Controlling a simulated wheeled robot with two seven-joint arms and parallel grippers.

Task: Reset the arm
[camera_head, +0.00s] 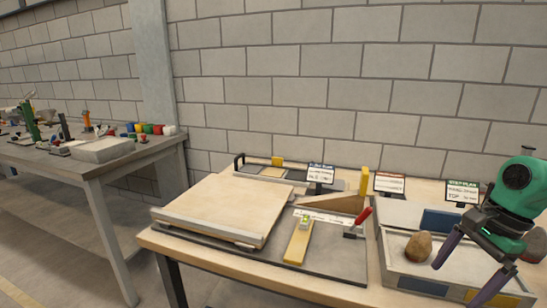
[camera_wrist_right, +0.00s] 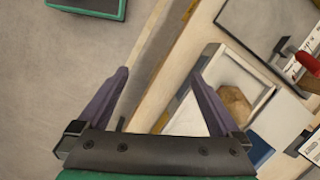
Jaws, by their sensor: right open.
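My right gripper (camera_head: 459,284) is at the right of the head view, on a green arm, with two dark purple fingers pointing down. It is open, and nothing shows between the fingers. In the wrist view the fingers of the right gripper (camera_wrist_right: 161,74) are spread over the table's edge. A brown rock (camera_head: 418,247) lies in a grey-white tray (camera_head: 398,268), to the left of the gripper and apart from it. The rock also shows in the wrist view (camera_wrist_right: 235,104), beside the right-hand finger. My left gripper is not in view.
A flat sandbed (camera_head: 215,208) lies on the table's left, beside a yellow level (camera_head: 298,241), a wooden wedge (camera_head: 333,202) and a red-handled tool (camera_head: 358,222). Small signs (camera_head: 389,183) stand behind. Another cluttered table (camera_head: 88,165) is at far left, with clear floor between.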

